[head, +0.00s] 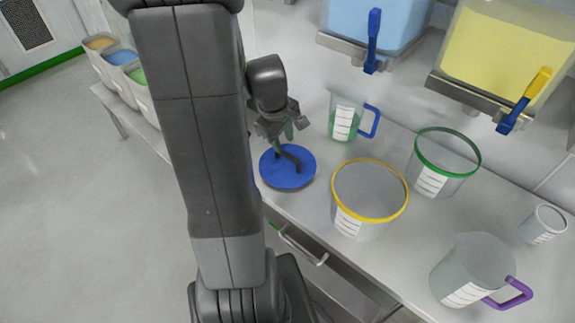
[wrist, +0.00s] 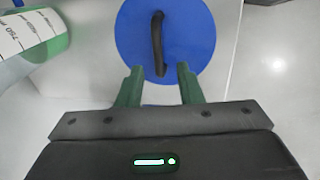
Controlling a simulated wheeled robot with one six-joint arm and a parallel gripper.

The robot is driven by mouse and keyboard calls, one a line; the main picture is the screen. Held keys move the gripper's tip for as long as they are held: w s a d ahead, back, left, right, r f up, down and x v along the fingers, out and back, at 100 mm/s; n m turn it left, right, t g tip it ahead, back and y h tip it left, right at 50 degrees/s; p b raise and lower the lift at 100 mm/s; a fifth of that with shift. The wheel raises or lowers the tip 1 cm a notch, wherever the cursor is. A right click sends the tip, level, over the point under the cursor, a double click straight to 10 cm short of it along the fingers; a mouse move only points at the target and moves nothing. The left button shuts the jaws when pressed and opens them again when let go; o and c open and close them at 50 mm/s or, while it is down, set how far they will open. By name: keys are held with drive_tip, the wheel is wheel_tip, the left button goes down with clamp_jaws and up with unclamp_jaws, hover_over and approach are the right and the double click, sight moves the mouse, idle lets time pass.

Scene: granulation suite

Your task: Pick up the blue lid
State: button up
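The blue lid (head: 281,176) is a round disc with a dark bar handle, lying on the worktop near its front edge in the head view. In the wrist view the blue lid (wrist: 195,30) lies ahead of my gripper, with its dark handle (wrist: 158,42) running lengthwise between the line of the two fingers. My gripper (head: 285,134) is above the lid, and its green fingers (wrist: 159,74) are spread apart with nothing between the tips. I cannot tell exactly how high the fingertips are above the handle.
A green-marked jug with a blue handle (head: 346,117) stands close behind the lid. A yellow-rimmed container (head: 368,192) stands to the right, with a green-rimmed container (head: 443,162) and a purple-handled jug (head: 474,270) beyond.

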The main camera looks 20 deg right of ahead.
sight(286, 154)
drive_tip(key=shift+w+d+f, duration=0.1)
drive_tip(key=shift+w+f, duration=0.05)
drive_tip(key=shift+f, duration=0.65)
drive_tip(key=shift+d+f, duration=0.15)
drive_tip(key=shift+f, duration=0.6)
drive_tip(key=shift+w+d+f, duration=0.15)
drive_tip(key=shift+f, duration=0.65)
drive_tip(key=shift+w+d+f, duration=0.15)
drive_tip(key=shift+d+f, duration=0.05)
drive_tip(key=shift+f, duration=0.65)
drive_tip(key=shift+w+d+f, duration=0.15)
drive_tip(key=shift+f, duration=0.65)
clamp_jaws()
